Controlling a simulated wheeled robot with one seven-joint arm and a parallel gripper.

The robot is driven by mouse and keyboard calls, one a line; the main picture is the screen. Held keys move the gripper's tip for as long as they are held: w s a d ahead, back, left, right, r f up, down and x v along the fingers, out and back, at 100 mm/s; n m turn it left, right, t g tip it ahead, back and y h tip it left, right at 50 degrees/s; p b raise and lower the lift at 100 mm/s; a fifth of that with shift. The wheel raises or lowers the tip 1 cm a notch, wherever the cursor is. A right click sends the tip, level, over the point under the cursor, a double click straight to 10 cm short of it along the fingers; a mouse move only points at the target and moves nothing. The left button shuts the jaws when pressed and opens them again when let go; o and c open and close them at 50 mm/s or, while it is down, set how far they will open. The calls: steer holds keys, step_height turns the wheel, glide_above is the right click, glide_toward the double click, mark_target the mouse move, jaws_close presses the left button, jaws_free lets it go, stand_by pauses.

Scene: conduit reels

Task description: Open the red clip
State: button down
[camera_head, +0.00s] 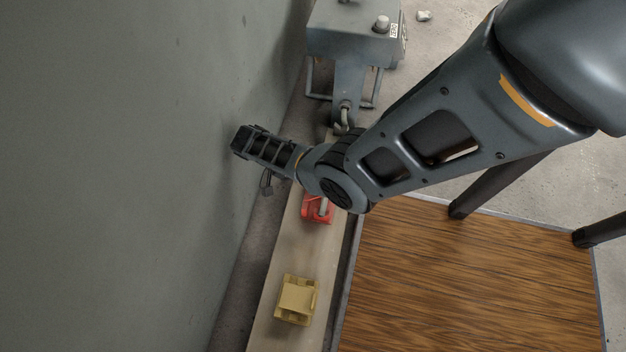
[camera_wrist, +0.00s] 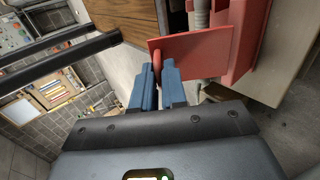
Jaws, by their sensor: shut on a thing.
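The red clip (camera_head: 318,209) sits on a pale beam (camera_head: 270,290), partly covered by my arm in the head view. In the wrist view, the red clip (camera_wrist: 252,42) stands at the upper right with a flat red flap (camera_wrist: 198,47) reaching left from it. A grey conduit (camera_wrist: 202,18) passes by the flap and the clip body. My gripper (camera_wrist: 163,76) has blue fingers shut on the left end of the red flap. In the head view I cannot make out my fingers. The far side of the clip is hidden.
A yellow clip (camera_head: 297,299) sits nearer on the same beam. A grey machine (camera_head: 352,35) stands at the far end. A wall (camera_head: 110,150) rises on the left. A wooden tabletop (camera_head: 460,280) lies to the right.

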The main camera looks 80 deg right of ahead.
steer(key=shift+w, duration=0.15)
stand_by(0.3)
steer(key=c, duration=1.2)
jaws_free()
steer(key=shift+o, duration=0.2)
steer(key=shift+r, duration=0.2)
steer(key=r+p, duration=0.2)
steer(key=r, duration=0.1)
steer(key=s+r+p, duration=0.1)
steer(key=r+p, duration=0.1)
steer(key=shift+d, duration=0.35)
steer(key=s+d+r+p, duration=0.4)
steer(key=s+d+r, duration=0.1)
steer(key=s, duration=0.3)
steer(key=shift+d+r, duration=0.3)
steer(key=shift+d, duration=0.55)
